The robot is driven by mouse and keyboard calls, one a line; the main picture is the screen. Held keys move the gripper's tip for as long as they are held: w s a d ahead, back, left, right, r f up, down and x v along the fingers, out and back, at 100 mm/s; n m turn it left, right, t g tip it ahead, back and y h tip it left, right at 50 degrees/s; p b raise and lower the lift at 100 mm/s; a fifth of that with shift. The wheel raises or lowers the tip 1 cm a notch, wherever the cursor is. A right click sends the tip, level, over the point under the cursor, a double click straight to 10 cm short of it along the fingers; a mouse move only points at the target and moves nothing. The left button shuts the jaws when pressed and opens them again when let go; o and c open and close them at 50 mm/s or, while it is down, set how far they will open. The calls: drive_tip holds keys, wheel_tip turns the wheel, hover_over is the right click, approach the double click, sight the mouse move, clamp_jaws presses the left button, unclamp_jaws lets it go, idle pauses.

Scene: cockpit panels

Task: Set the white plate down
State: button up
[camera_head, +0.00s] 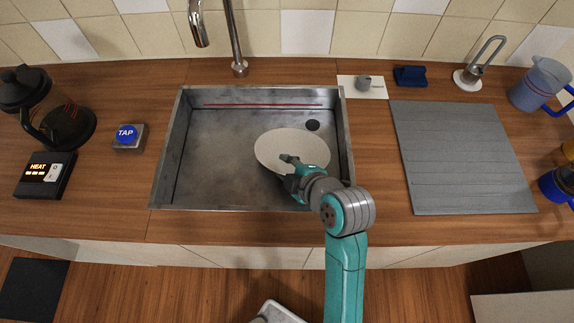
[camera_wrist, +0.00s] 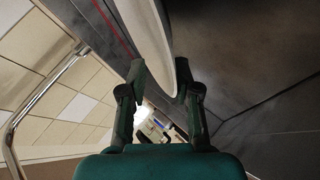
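The white plate (camera_head: 283,145) is over the right part of the sink basin in the head view. Its near edge is at my gripper (camera_head: 290,162). In the wrist view the plate (camera_wrist: 152,35) shows nearly edge-on, and its rim runs between the two fingers of my gripper (camera_wrist: 161,72). The fingers are shut on the rim. The plate's height above the basin floor is hard to judge.
The steel sink (camera_head: 215,198) has a red line on its back wall and a drain (camera_head: 313,125). A tall faucet (camera_head: 237,45) stands behind it. A bare grey ridged mat (camera_head: 465,160) lies right. A TAP button (camera_head: 128,135) and a HEAT panel (camera_head: 45,175) are left.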

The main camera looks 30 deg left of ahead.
drive_tip(key=shift+r, duration=0.2)
drive_tip(key=v, duration=1.2)
drive_tip(key=shift+f, duration=0.1)
